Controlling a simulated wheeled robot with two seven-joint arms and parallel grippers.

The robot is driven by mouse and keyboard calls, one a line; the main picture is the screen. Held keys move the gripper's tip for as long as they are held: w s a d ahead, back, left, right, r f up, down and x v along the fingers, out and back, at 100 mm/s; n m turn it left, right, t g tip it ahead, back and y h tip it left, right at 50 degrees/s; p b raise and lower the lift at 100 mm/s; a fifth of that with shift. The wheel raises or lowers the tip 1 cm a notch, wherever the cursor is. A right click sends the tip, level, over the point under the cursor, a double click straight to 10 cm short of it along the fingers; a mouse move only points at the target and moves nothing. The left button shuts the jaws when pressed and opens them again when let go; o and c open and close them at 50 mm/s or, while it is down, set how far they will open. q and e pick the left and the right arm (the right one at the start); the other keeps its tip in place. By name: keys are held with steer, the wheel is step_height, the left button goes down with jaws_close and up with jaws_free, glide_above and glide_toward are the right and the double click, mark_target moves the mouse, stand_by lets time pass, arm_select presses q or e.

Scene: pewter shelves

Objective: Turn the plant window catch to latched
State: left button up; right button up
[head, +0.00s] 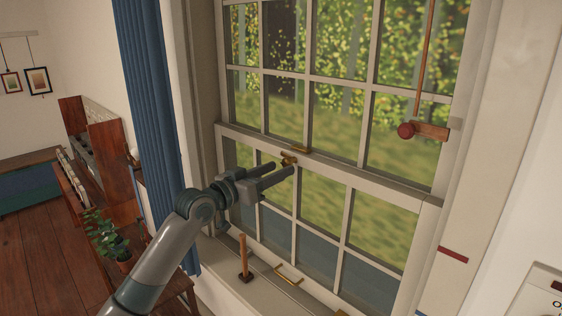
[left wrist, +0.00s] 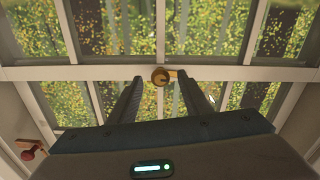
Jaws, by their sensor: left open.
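The brass window catch (head: 288,160) sits on the horizontal meeting rail (head: 345,176) of the white sash window. In the left wrist view the catch (left wrist: 160,77) shows a round brass body with a short arm reaching to the right. I cannot tell its exact turn position. My left gripper (head: 284,169) is open, its two fingers pointing at the rail. In the left wrist view its fingertips (left wrist: 160,80) lie on either side of the catch, with no clear contact. A brass piece (head: 301,150) lies just beside the catch on the rail. My right gripper is out of view.
A red knob on a wooden block (head: 428,131) hangs at the right frame. A blue curtain (head: 155,120) and potted plant (head: 112,245) are left.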

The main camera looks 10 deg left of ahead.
arm_select(q)
steer(key=shift+p+x, duration=0.3)
steer(key=shift+x, duration=0.9)
steer(key=c, duration=1)
steer(key=shift+c, duration=0.2)
